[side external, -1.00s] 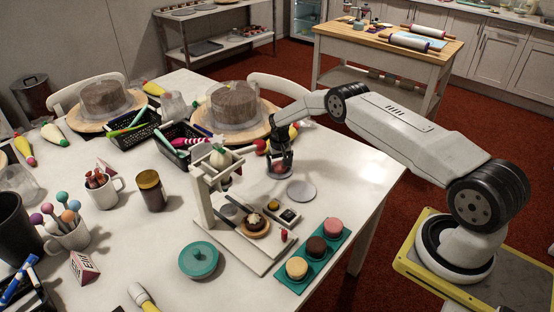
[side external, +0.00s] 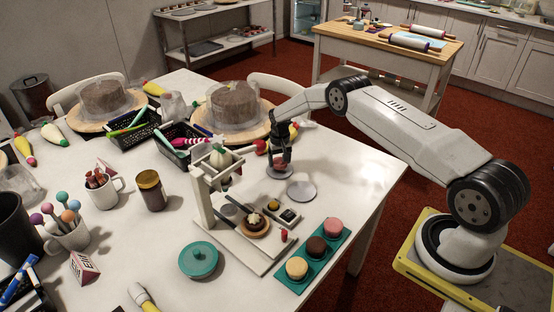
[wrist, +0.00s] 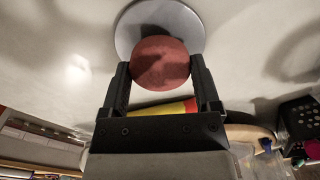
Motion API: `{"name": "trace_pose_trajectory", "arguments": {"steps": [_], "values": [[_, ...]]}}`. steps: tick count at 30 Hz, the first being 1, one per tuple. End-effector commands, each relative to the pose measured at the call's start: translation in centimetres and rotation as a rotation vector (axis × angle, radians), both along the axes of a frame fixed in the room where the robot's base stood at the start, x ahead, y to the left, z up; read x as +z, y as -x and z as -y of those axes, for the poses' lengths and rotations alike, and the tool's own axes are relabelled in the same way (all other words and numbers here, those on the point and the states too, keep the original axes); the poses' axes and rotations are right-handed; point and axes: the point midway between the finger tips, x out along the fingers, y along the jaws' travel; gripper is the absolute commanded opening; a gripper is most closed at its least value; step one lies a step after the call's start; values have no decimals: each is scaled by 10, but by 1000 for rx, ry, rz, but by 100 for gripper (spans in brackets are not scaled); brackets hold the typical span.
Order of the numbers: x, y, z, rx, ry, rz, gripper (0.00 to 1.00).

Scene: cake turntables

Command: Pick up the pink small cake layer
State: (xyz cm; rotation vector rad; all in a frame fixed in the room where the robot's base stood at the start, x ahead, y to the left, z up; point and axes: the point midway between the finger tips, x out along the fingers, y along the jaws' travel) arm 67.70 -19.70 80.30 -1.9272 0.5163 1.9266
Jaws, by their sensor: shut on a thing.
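My gripper (side external: 279,160) is over the far right part of the white table, pointing down. In the wrist view its two fingers (wrist: 160,85) are shut on the pink small cake layer (wrist: 160,62), a round reddish-pink disc. A larger grey disc (wrist: 128,32) shows behind the layer in that view. In the side view a round grey disc (side external: 272,172) is under my gripper, and the layer is hard to make out between the dark fingers. I cannot tell how far the layer is above the grey disc.
Another grey disc (side external: 301,191) lies just right of my gripper. A white stand (side external: 205,205) is to the left. A teal tray (side external: 312,262) with yellow, brown and pink round cakes is in front. A covered chocolate cake (side external: 235,105) stands behind.

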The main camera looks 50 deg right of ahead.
Motion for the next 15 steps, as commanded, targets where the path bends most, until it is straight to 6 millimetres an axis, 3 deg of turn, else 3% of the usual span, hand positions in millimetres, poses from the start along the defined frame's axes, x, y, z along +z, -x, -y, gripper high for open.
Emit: {"name": "trace_pose_trajectory", "arguments": {"steps": [15], "values": [[30,0,0,0,0,-1,52]]}}
